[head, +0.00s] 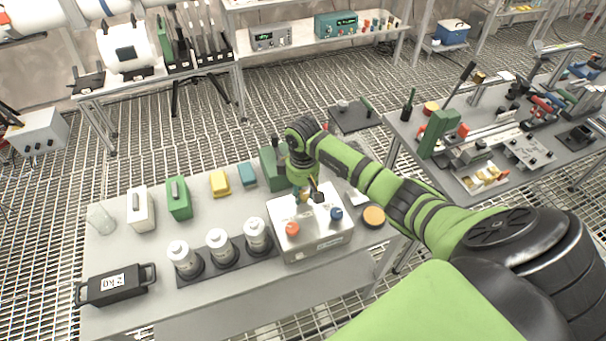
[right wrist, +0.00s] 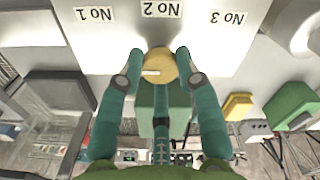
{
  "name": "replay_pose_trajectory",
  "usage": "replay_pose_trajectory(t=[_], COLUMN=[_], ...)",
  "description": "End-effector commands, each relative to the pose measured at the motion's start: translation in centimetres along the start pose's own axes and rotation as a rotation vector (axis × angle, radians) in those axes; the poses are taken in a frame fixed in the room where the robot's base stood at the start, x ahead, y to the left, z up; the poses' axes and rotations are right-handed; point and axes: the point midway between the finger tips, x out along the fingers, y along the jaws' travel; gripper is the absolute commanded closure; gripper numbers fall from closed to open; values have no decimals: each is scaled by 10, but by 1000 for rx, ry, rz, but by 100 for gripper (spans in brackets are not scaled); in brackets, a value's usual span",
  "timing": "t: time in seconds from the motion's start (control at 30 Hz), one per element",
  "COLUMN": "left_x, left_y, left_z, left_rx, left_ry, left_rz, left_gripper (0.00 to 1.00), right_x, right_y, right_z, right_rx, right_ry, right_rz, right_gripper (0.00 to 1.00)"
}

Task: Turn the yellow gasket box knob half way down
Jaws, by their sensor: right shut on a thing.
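The grey metal gasket box (head: 318,239) stands at the right end of the near table. Its top carries a red-orange knob (head: 292,229) and a blue knob (head: 336,212). My right gripper (head: 303,195) reaches down to the far part of its top and mostly hides the yellow knob in the head view. In the right wrist view the round yellow knob (right wrist: 160,66) sits between the fingertips of my right gripper (right wrist: 158,60), which is shut on it. A pale line marks the knob, and a "No 2" label is beside it. My left gripper is out of view.
White-topped cylinders (head: 221,244) stand left of the box. A green case (head: 178,198), a yellow case (head: 220,183) and an orange disc (head: 374,216) are on the same table. A second table (head: 470,185) with tools stands to the right.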

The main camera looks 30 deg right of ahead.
Motion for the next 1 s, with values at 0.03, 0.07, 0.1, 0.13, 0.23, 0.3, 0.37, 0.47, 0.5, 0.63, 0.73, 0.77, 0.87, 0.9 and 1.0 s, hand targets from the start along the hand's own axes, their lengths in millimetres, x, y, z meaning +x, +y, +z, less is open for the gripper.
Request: replay_pose_trajectory(t=[0.03, 0.07, 0.1, 0.13, 0.23, 0.3, 0.37, 0.47, 0.5, 0.63, 0.73, 0.77, 0.87, 0.9, 1.0], left_x=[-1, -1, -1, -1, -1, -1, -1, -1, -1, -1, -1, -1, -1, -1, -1], left_y=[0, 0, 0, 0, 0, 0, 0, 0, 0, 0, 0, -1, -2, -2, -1], left_z=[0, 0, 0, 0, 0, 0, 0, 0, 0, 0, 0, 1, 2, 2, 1], left_rx=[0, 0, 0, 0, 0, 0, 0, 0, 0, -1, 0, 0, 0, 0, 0], left_ry=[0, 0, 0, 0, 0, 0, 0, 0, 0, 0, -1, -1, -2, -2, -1], left_rz=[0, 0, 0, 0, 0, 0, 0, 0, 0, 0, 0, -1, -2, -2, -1], left_gripper=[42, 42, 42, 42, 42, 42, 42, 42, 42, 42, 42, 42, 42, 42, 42], right_x=[0, 1, 1, 1, 1, 1, 1, 1, 1, 1, 0, 0, -4, -8, -23], right_y=[-1, -1, -1, -1, -1, -1, -1, -1, 0, 0, 0, 0, 0, 0, 0], right_z=[1, 1, 1, 1, 1, 0, 0, 0, 0, 0, 0, 0, -1, -1, -1], right_rx=[3, 4, 5, 6, 5, 5, 5, 4, 4, 4, 4, 4, 4, 4, 3], right_ry=[-2, -2, -2, -2, -2, -2, -2, -2, -2, -1, 0, 0, 2, 1, 4], right_rz=[-3, -3, -3, -2, -2, -2, -2, -2, -1, -1, 0, 0, 0, 0, 0], right_gripper=[98, 98, 98, 98, 98, 98, 98, 42, 42, 42, 42, 42, 42, 42, 42])
